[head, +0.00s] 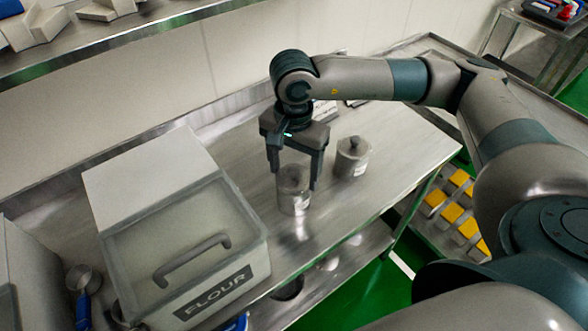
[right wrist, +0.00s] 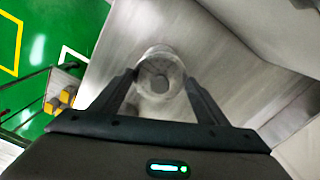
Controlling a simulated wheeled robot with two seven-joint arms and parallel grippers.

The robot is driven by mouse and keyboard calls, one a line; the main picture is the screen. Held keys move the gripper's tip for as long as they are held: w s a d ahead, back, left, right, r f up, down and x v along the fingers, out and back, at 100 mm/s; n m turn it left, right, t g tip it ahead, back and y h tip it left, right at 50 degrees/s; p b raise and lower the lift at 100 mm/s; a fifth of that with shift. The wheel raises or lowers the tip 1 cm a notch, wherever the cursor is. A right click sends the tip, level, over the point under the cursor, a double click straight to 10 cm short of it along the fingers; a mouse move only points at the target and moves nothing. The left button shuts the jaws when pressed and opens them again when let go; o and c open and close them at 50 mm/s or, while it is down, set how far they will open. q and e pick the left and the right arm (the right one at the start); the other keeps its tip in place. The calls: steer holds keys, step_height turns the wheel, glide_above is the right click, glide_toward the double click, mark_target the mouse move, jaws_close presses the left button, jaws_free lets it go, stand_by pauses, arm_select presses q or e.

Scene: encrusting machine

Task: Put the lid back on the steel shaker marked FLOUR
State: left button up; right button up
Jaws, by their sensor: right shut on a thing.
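My right gripper (head: 296,180) points down over the bench, its fingers on either side of a steel shaker (head: 294,203) with a pale label. It is shut on the shaker's upper part; I cannot tell whether a lid sits between the fingers. In the right wrist view, the shaker's round top (right wrist: 160,62) with a darker round middle shows between the fingertips (right wrist: 158,85). A second steel shaker (head: 352,160), topped by a knobbed lid (head: 354,143), stands just behind and right. Neither shaker's label is readable. My left gripper is out of view.
A large bin marked FLOUR (head: 215,292), with a handle, fills the bench's left side. Scoops (head: 82,280) lie at lower left. A shelf (head: 110,40) hangs above. The steel bench (head: 345,205) is clear in front of the shakers. Yellow-topped pieces (head: 450,200) stand below, right.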

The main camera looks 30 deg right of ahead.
steer(key=shift+b, duration=0.6)
stand_by(0.8)
stand_by(0.4)
steer(key=o, duration=1.4)
steer(key=shift+r, duration=0.1)
steer(key=shift+r+p, duration=0.9)
steer(key=shift+r, duration=2.5)
jaws_close()
steer(key=shift+f, duration=0.2)
